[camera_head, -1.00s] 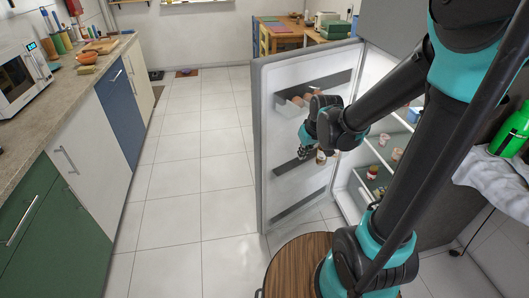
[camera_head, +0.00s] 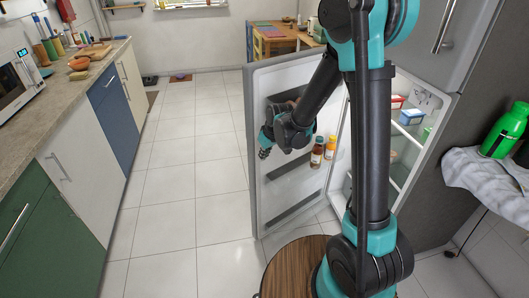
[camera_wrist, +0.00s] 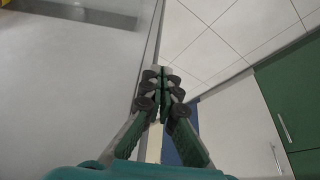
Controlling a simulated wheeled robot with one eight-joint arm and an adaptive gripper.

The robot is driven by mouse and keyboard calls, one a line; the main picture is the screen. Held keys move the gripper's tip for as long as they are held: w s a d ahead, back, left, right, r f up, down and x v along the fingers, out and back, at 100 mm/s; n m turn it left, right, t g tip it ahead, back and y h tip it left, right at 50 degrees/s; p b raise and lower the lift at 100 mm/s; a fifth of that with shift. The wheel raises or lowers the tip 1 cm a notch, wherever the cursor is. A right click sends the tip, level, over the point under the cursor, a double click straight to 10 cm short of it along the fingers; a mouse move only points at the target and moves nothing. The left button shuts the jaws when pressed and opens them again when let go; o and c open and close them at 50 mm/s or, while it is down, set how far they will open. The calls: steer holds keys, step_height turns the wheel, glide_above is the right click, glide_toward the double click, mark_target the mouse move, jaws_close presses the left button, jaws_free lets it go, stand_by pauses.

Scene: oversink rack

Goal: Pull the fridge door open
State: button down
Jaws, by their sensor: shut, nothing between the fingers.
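The fridge door (camera_head: 252,150) stands open in the head view, its white inner side with door shelves facing the fridge opening. My gripper (camera_head: 263,154) is at the inner side of the door, close to its free edge. In the wrist view the gripper's fingertips (camera_wrist: 162,72) are together with nothing between them, in front of the door's edge strip (camera_wrist: 157,30). The door's pale inner face (camera_wrist: 70,80) fills the left of that view. I cannot tell whether the fingers touch the door. The fridge interior (camera_head: 405,150) is partly hidden behind my arm.
Bottles (camera_head: 317,152) stand on a door shelf. The tiled floor (camera_head: 190,170) left of the door is clear up to the counter (camera_head: 60,105). A grey cloth (camera_head: 485,170) and green bottle (camera_head: 507,130) are at right.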

mark_target(253, 158)
steer(key=w+a+f, duration=0.2)
steer(key=f, duration=0.1)
steer(key=w+a+f, duration=0.1)
steer(key=f, duration=0.1)
steer(key=shift+w, duration=0.4)
steer(key=shift+w+a, duration=0.4)
steer(key=shift+w, duration=0.05)
steer(key=shift+w+a, duration=0.3)
steer(key=shift+a, duration=0.05)
steer(key=w+a+m, duration=0.2)
steer(key=w+a, duration=0.2)
steer(key=w, duration=0.5)
steer(key=w+a+m+h, duration=0.1)
steer(key=w+a+m, duration=0.1)
steer(key=w+a, duration=0.3)
steer(key=w+a+m+t+h, duration=0.1)
steer(key=w+a, duration=0.4)
steer(key=w, duration=0.7)
steer(key=shift+w+a+m, duration=0.2)
steer(key=shift+w+m, duration=0.15)
steer(key=shift+m, duration=0.25)
